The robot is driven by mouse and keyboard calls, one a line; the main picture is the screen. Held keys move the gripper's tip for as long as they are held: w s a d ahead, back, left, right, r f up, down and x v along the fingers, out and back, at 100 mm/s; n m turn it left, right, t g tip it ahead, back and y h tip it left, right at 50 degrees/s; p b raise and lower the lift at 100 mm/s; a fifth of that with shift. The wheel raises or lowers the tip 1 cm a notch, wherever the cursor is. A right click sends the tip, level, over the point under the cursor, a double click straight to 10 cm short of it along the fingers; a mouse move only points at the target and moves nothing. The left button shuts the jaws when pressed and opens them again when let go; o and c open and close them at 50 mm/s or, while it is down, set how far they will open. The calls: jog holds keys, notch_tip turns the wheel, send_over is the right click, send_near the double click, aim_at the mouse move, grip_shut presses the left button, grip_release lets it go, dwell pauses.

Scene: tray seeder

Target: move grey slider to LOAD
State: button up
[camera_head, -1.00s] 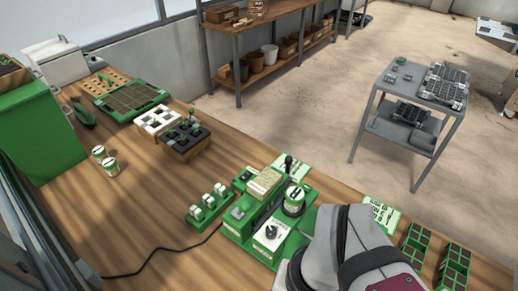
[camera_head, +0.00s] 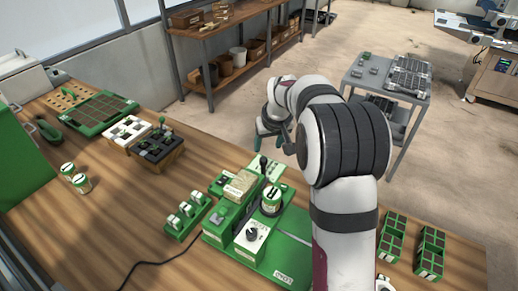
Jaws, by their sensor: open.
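The green tray seeder (camera_head: 228,238) stands on the wooden bench at the lower middle. A small grey block (camera_head: 219,213) on its left front part looks like the grey slider; its lettering is too small to read, so I cannot tell its position relative to LOAD. My gripper (camera_head: 263,137) is beyond the seeder, near the bench's far edge. It points downward, is open and appears empty, and is well apart from the grey block. My arm hides part of the seeder's right side.
A black-knobbed lever (camera_head: 264,161), a labelled round can (camera_head: 270,200) and a white dial box (camera_head: 250,236) crowd the seeder. A green rack of white rollers (camera_head: 186,216) stands left of it. Green cell trays (camera_head: 430,250) stand at right. The bench's left front is clear.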

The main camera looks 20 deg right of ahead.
aim_at(264, 160)
jog(key=x, duration=1)
jog(key=shift+s, duration=0.1)
grip_shut()
dwell(0.9)
